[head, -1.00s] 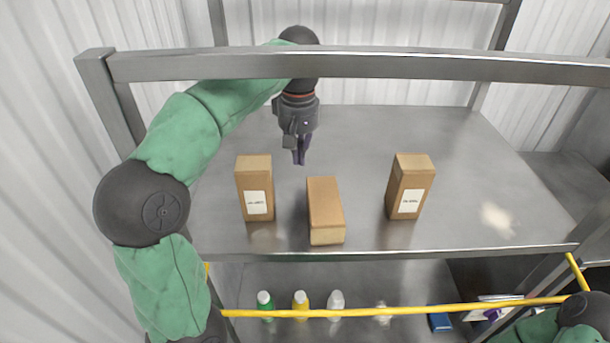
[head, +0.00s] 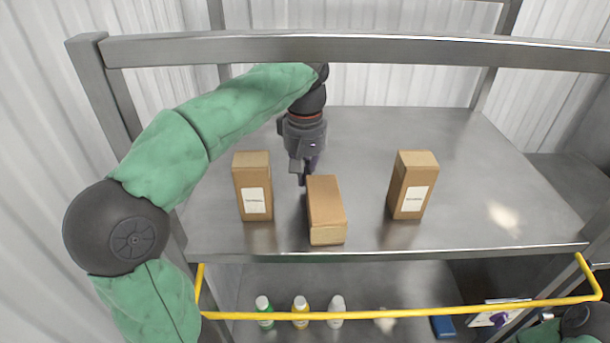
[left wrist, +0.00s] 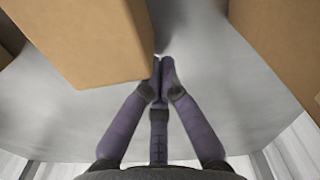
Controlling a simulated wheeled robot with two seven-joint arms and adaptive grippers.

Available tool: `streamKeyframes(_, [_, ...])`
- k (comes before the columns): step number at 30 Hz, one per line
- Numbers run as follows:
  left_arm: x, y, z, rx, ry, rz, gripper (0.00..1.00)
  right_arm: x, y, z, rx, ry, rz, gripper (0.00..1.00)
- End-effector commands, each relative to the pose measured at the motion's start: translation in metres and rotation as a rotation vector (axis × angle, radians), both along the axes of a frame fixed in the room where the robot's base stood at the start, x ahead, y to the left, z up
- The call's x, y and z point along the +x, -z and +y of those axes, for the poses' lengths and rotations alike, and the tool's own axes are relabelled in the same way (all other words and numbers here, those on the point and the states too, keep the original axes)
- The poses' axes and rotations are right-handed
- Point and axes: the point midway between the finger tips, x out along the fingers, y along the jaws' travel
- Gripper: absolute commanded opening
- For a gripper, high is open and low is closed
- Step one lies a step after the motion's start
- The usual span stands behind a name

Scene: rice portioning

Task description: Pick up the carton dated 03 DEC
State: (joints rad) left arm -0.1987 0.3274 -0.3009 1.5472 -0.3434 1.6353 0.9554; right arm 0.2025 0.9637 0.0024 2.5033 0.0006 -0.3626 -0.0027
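The middle carton (head: 326,208) shows no label. My left gripper (head: 303,181) is at the back left of the middle carton, its tips close to it; contact cannot be told. In the left wrist view the gripper (left wrist: 162,75) has its fingertips together with nothing between them, beside a large carton face (left wrist: 85,40). Another carton (left wrist: 280,45) is at right.
A grey shelf beam (head: 400,50) crosses above the cartons. A yellow rail (head: 400,313) runs along the front, below the shelf. Bottles (head: 300,310) and a blue box (head: 444,326) are on the lower level. The upper shelf (head: 440,135) is clear behind the cartons.

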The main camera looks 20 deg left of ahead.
Motion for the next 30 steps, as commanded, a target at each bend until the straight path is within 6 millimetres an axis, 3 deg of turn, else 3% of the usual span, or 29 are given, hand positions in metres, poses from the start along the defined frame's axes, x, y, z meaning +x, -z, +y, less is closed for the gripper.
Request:
streamKeyframes(15, [-0.050,0.001,-0.048,-0.001,0.003,0.001,0.00,0.000,0.015,0.000,0.000,0.000,0.000,0.00])
streamKeyframes(30, [-0.051,-0.004,-0.050,0.000,0.000,-0.001,0.00,0.000,0.015,0.000,0.000,0.000,0.000,0.00])
